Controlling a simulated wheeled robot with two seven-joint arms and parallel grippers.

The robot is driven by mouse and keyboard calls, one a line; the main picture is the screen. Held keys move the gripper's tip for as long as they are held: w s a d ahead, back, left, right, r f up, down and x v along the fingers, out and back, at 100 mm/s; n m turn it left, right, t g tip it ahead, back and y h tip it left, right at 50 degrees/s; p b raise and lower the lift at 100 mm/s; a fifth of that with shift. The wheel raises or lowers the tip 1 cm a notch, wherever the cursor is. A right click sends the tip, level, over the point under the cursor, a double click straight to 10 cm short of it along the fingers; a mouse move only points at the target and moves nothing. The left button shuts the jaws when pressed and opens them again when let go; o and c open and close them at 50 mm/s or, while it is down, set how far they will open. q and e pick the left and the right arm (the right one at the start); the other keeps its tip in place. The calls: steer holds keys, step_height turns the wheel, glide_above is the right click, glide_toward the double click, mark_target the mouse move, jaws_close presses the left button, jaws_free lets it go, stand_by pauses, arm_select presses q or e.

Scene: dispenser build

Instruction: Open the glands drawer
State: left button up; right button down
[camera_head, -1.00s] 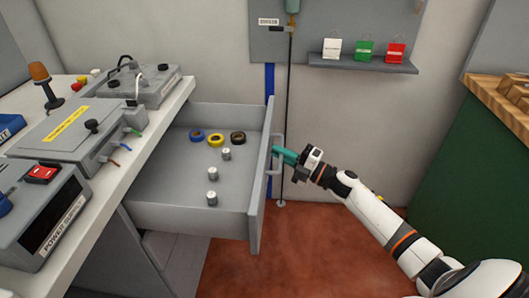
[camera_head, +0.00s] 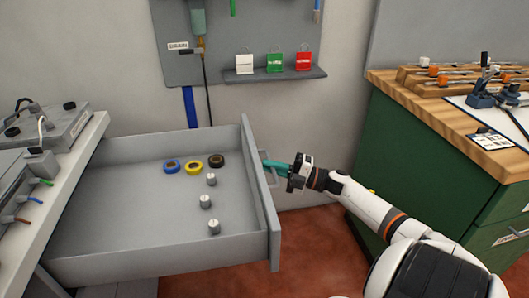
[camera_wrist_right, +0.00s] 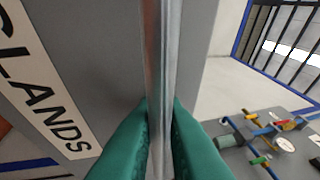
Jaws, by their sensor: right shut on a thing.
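The glands drawer (camera_head: 130,210) stands pulled out from under the grey bench at the left in the head view. Inside lie blue, yellow and dark tape-like rings (camera_head: 193,168) and several small silver metal parts (camera_head: 206,201). In the right wrist view its front bears a "GLANDS" label (camera_wrist_right: 45,85) beside the upright metal bar handle (camera_wrist_right: 159,60). My right gripper (camera_head: 268,164) has teal fingers, which also show in the right wrist view (camera_wrist_right: 160,135). They are shut on the handle, one on each side. My left gripper is not in view.
A green cabinet with a wooden top (camera_head: 440,105) stands at the right. Devices (camera_head: 45,130) sit on the bench at the left. Red floor (camera_head: 320,255) lies open between drawer and cabinet.

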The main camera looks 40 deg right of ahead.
steer(key=shift+f, duration=0.1)
steer(key=c, duration=1.8)
jaws_free()
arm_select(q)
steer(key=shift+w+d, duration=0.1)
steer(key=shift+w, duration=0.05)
arm_select(e)
steer(key=shift+o, duration=0.2)
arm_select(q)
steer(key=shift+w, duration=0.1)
arm_select(e)
steer(key=shift+s, duration=0.1)
steer(key=shift+s+d, duration=0.15)
steer(key=shift+d, duration=0.05)
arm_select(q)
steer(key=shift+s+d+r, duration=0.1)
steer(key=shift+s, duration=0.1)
arm_select(e)
steer(key=v, duration=1.1)
steer(key=shift+s+d, duration=0.15)
steer(key=shift+s, duration=0.1)
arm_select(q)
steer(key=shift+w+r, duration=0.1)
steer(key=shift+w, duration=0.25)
arm_select(e)
steer(key=shift+f, duration=0.1)
